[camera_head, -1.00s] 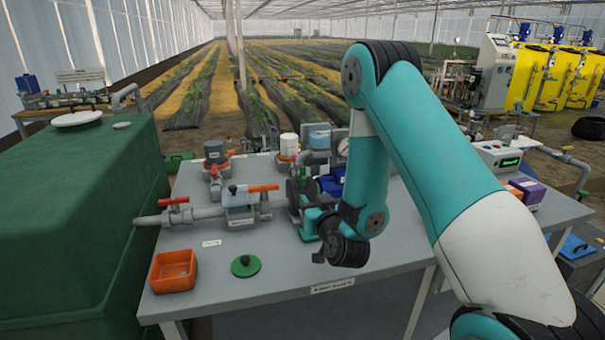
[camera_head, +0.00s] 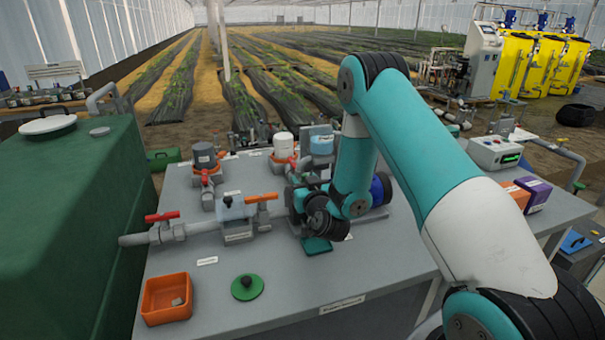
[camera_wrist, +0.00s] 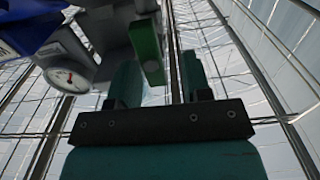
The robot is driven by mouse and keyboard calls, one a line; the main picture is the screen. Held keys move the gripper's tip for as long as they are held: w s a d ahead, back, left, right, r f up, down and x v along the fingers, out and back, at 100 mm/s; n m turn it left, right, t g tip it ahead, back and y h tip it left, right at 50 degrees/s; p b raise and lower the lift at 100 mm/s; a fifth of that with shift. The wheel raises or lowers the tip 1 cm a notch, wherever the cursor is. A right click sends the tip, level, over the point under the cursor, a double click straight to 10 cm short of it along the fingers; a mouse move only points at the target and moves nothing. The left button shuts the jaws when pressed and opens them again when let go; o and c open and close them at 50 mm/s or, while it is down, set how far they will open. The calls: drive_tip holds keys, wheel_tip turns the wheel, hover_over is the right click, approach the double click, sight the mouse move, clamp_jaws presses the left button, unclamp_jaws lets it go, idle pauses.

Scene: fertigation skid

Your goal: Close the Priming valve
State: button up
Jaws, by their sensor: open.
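In the wrist view my gripper (camera_wrist: 157,68) has its two teal fingers apart. A green bar-shaped handle (camera_wrist: 146,48) reaches into the space between them, and I cannot tell whether either finger touches it. I cannot tell whether this is the Priming valve's handle, as no label is readable. In the head view the gripper end is mostly hidden by my wrist, close to the pump and pipework. A red-handled valve (camera_head: 162,217) and an orange-handled valve (camera_head: 262,198) sit on the horizontal pipe to the left. Smaller red (camera_head: 207,182) and orange (camera_head: 291,165) handles stand behind.
A dial gauge (camera_wrist: 68,75) is close left of my fingers in the wrist view. An orange bin (camera_head: 166,298) and a green lid (camera_head: 247,287) lie at the table's front left. A green tank (camera_head: 60,215) stands left. The front middle of the table is clear.

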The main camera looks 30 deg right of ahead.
drive_tip(key=shift+w+d, duration=0.15)
drive_tip(key=shift+w, duration=0.4)
drive_tip(key=shift+d, duration=0.15)
drive_tip(key=shift+d, duration=0.15)
clamp_jaws()
